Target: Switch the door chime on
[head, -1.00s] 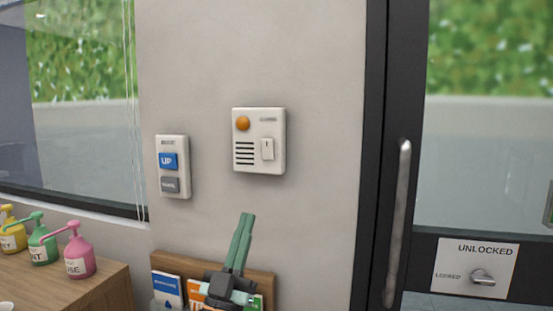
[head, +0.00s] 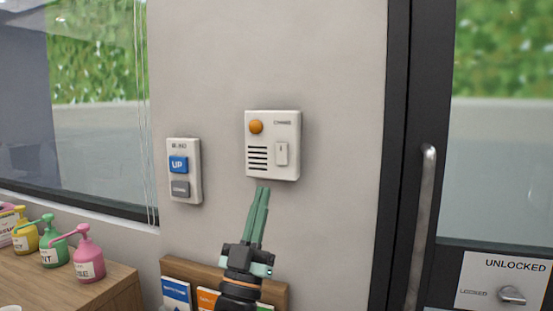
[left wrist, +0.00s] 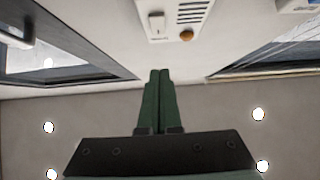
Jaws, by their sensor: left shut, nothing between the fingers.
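The door chime (head: 272,145) is a white box on the grey wall, with an orange round lamp (head: 256,127) at upper left, a slotted grille and a white rocker switch (head: 281,154) at lower right. My left gripper (head: 263,190) is shut and empty, its green fingers pointing up just below the chime, apparently apart from it. In the left wrist view the chime (left wrist: 174,28) shows upside down beyond the fingertips (left wrist: 160,72), with the switch (left wrist: 157,26) and orange lamp (left wrist: 187,35) visible. My right gripper is not in view.
A blind control (head: 184,170) with a blue UP button is on the wall left of the chime. A leaflet rack (head: 180,268) is below. Pump bottles (head: 88,262) stand on a wooden counter at left. A dark-framed door with a long handle (head: 421,230) is at right.

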